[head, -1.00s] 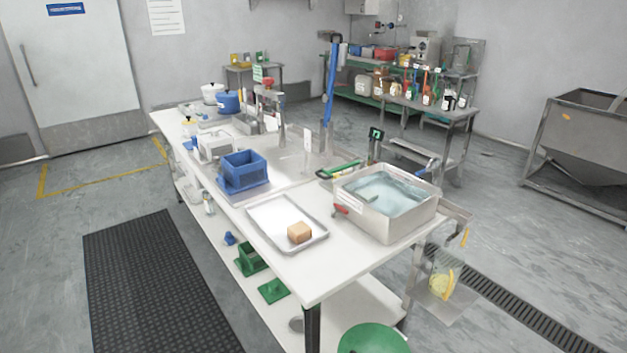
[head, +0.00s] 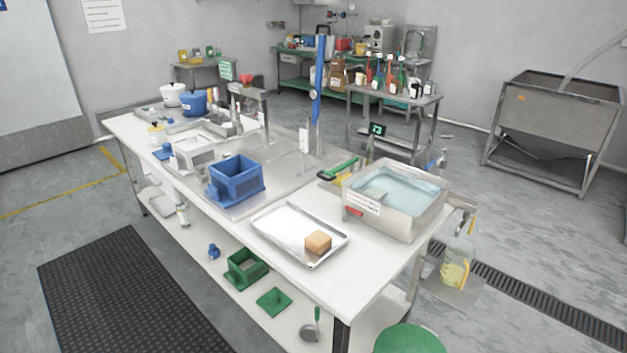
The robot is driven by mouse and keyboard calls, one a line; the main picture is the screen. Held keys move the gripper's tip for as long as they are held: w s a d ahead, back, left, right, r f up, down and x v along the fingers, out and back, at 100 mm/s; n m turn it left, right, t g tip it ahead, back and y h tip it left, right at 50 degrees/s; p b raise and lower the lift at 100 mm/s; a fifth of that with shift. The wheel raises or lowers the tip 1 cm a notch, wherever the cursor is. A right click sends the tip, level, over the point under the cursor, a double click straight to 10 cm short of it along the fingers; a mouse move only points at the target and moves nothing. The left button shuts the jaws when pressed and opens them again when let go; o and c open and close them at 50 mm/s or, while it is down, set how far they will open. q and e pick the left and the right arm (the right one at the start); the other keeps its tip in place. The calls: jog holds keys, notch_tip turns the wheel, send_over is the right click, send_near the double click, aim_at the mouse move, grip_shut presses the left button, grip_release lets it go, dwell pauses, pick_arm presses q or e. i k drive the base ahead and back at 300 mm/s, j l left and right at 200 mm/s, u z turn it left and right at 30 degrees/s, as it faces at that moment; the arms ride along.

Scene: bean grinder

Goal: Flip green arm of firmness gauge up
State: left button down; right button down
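A green bar (head: 339,168) lies low and slanted at the back of the white table, just left of the steel water basin (head: 397,203). It looks like the green arm of the firmness gauge, and it is down, not upright. Neither of my grippers is in view.
The white table (head: 290,255) also holds a metal tray (head: 277,240) with a tan block (head: 318,241), a blue crate (head: 236,179) and a tall blue post (head: 319,80). A green round top (head: 408,340) stands at the near end. Floor left of the table is open around a black mat (head: 120,295).

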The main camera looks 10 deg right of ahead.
aim_at(340, 170)
jog(key=i+j+z, duration=0.1)
jog(key=j, duration=0.2)
jog(key=i+j+z, duration=0.1)
jog(key=i+j, duration=0.15)
jog(key=i+j+z, duration=0.1)
jog(key=j, duration=0.35)
jog(key=i+j+z, duration=0.1)
jog(key=j, duration=0.2)
jog(key=i+j+z, duration=0.1)
jog(key=j, duration=0.3)
jog(key=i+j+z, duration=0.1)
jog(key=j, duration=0.25)
jog(key=i+j, duration=0.1)
jog(key=j, duration=0.35)
jog(key=i+j, duration=0.15)
jog(key=j, duration=0.3)
jog(key=i+j+z, duration=0.1)
jog(key=j, duration=0.35)
jog(key=i+l, duration=0.8)
